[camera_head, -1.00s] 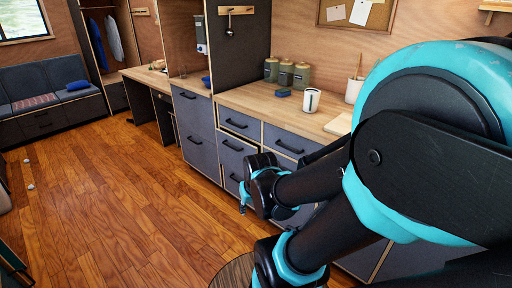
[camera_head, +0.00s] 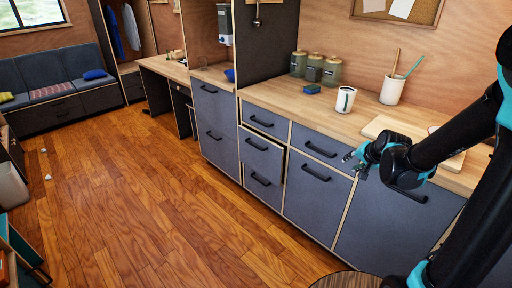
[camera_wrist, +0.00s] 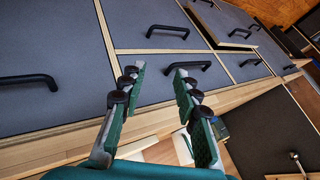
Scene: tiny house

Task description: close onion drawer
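A grey drawer (camera_head: 263,162) with a black handle sits below the top row of the counter's front in the head view. It stands slightly out from its neighbours, with a pale wooden edge showing. It is also in the wrist view (camera_wrist: 215,22), near the top and tilted, standing a little proud. No onion shows, and the drawer's inside is hidden. My gripper (camera_head: 352,158) is to the right of this drawer, in front of the upper right drawers and apart from it. In the wrist view my gripper (camera_wrist: 158,72) has its two fingers spread with nothing between them.
The wooden countertop (camera_head: 300,103) holds a white mug (camera_head: 345,100), green canisters (camera_head: 314,68), a utensil pot (camera_head: 391,91) and a cutting board (camera_head: 405,135). The wooden floor (camera_head: 150,210) before the drawers is clear. A round wooden top (camera_head: 350,281) is at the bottom edge.

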